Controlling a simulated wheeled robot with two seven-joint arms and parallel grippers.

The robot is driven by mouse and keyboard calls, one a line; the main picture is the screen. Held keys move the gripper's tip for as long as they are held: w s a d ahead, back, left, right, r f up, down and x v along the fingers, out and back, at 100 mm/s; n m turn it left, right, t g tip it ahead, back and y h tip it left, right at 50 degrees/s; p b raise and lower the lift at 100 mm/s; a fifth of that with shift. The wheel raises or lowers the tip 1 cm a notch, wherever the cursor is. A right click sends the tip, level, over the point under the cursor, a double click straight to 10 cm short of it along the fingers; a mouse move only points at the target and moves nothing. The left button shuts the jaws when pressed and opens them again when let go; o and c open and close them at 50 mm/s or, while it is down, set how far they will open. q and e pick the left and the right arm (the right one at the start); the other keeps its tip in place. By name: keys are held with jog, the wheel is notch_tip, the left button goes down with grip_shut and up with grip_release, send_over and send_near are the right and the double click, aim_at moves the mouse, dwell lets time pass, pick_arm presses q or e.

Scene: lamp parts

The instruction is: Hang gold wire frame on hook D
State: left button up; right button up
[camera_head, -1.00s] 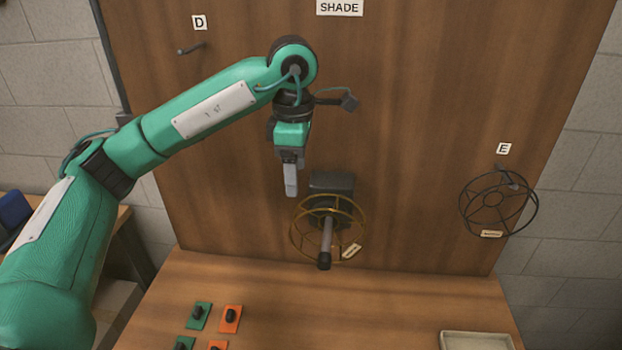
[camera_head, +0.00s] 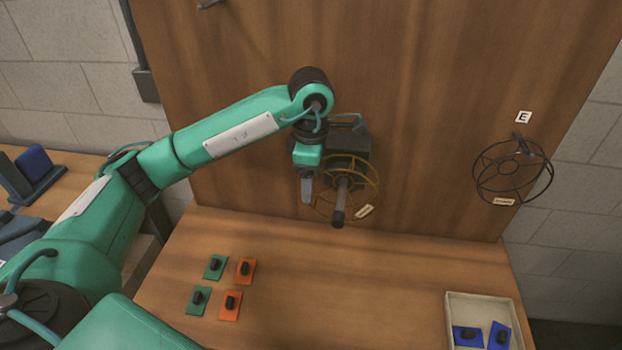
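The gold wire frame (camera_head: 376,192) is a round spoked ring with a small tag. It sits around the grey peg (camera_head: 341,205), which sticks out from a dark block (camera_head: 352,135) on the wooden board. My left gripper (camera_head: 306,198) points down at the left edge of the ring and partly covers it. I cannot tell if it touches the ring, and its fingers overlap, so their opening does not show. A hook (camera_head: 208,4) is cut off at the top edge; its position matches the hook under label D earlier. My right gripper is out of view.
A black wire frame (camera_head: 484,192) hangs at label E (camera_head: 523,117) on the right. Green and orange plates (camera_head: 230,305) with black knobs lie on the table. A tray (camera_head: 453,306) at the lower right holds blue plates. The middle of the table is clear.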

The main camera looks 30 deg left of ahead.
pick_arm(q)
jog(key=shift+f, duration=0.85)
jog(key=shift+c, duration=0.2)
jog(key=c, duration=1.1)
jog(key=shift+s+d+b, duration=0.15)
jog(key=shift+s+d, duration=0.55)
jog(key=shift+s, duration=1.7)
jog(key=shift+s+d+b, duration=0.2)
jog(key=shift+s+d, duration=0.45)
jog(key=shift+s, duration=1.8)
jog(key=shift+s+d+b, duration=0.15)
jog(key=shift+s+d, duration=0.55)
jog(key=shift+s, duration=1.7)
